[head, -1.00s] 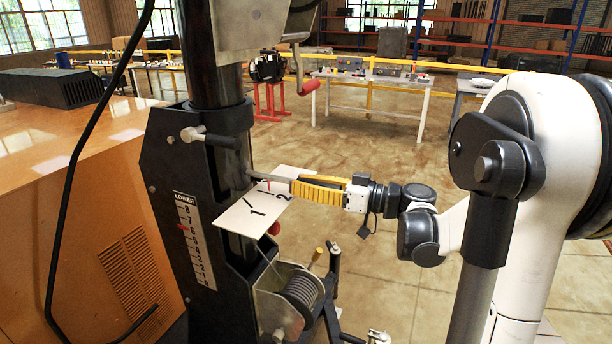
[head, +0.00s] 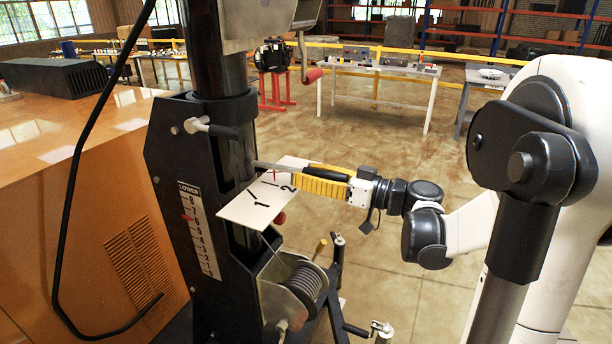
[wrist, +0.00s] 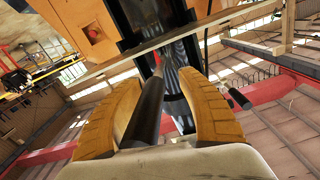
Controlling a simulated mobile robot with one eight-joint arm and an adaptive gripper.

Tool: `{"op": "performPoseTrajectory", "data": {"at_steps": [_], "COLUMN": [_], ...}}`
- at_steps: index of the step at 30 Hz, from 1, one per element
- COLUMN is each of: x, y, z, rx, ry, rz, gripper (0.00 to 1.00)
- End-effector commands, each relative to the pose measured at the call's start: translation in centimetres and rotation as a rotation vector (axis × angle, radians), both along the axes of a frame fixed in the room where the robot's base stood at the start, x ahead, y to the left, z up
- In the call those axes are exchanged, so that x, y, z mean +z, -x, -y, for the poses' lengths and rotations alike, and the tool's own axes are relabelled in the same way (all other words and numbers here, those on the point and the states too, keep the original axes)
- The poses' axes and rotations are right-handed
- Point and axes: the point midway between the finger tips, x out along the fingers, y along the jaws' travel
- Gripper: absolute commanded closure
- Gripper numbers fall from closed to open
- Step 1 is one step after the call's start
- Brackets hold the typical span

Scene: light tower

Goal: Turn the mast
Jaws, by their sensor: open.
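The mast (head: 238,160) is a dark upright column in a black frame. A thin grey bar (head: 268,166) sticks out of it to the right, with a dark grip (wrist: 148,112) at its outer end. My gripper (head: 302,178) has yellow fingers, and they stand on either side of the dark grip. In the wrist view, the fingers are apart and the grip lies between them, nearer the left finger; contact is unclear. The bar's inner end meets the mast.
A T-handle (head: 205,127) sticks out of the frame above the bar. A scale marked LOWER (head: 200,232) is on its front. A cable winch (head: 302,290) is below, and a red-handled crank (head: 312,75) above. An orange cabinet (head: 80,220) stands left.

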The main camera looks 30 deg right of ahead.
Motion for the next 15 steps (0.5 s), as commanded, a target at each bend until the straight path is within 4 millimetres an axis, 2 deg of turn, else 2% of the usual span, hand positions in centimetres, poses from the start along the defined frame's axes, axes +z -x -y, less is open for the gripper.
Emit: {"op": "performPoseTrajectory", "data": {"at_steps": [3,7,15], "x": [-0.2,-0.2,-0.2], "y": [0.3,1.0,5.2], "z": [-0.5,0.2,4.3], "rx": [0.011,0.009,-0.002], "ry": [0.002,0.001,-0.001], "rz": [-0.002,-0.002,-0.002], "gripper": [0.54,0.54,0.54]}}
